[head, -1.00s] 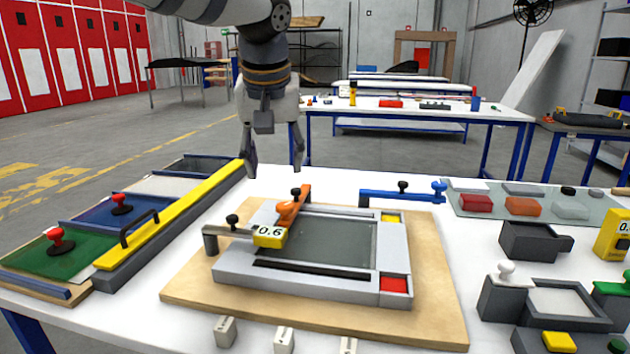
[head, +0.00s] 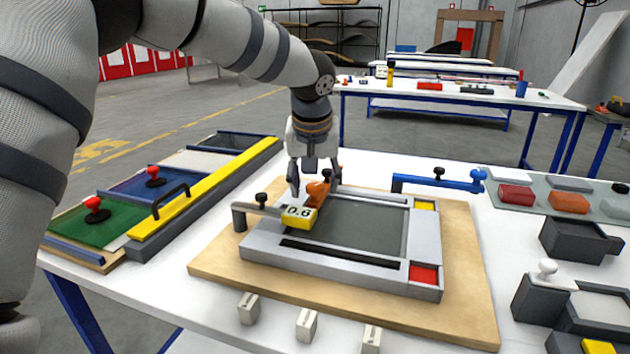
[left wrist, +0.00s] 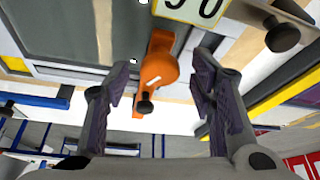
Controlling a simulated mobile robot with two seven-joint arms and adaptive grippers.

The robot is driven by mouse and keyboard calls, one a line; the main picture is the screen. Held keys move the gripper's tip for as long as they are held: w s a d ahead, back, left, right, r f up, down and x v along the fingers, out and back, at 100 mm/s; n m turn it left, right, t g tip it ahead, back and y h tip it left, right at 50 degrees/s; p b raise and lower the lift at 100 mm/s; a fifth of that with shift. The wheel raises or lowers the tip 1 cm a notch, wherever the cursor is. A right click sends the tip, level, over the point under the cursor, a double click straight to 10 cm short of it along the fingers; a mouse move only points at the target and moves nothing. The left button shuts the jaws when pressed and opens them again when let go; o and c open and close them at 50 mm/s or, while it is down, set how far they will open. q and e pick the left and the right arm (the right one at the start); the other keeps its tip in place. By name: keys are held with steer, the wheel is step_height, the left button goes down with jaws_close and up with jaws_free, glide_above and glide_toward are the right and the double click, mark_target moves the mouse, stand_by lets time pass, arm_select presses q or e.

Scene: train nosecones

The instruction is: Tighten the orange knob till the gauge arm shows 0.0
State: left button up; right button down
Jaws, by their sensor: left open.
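The orange knob piece (head: 318,191), with a small black knob on its far end, sits on the grey frame (head: 424,240) beside the gauge arm. The yellow gauge (head: 299,214) reads 0.6. My left gripper (head: 314,187) is open, pointing down, with its fingers either side of the orange piece; I cannot tell if they touch it. In the left wrist view the orange piece (left wrist: 161,62) lies between and ahead of the two open fingers (left wrist: 162,80), and its black knob points toward the palm. Part of the gauge (left wrist: 195,8) shows upside down at the top edge. My right gripper is not in view.
The frame lies on a wooden board (head: 455,300) on the white table. A blue arm (head: 440,182) stands behind it, and a black-knobbed grey clamp (head: 255,209) at left. Yellow rail (head: 200,190) is further left. Grey fixtures (head: 575,240) stand at right.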

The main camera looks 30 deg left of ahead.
arm_select(q)
steer(key=shift+c, duration=0.5)
steer(key=c, duration=1)
steer(key=shift+r+m, duration=0.1)
steer(key=shift+m, duration=0.2)
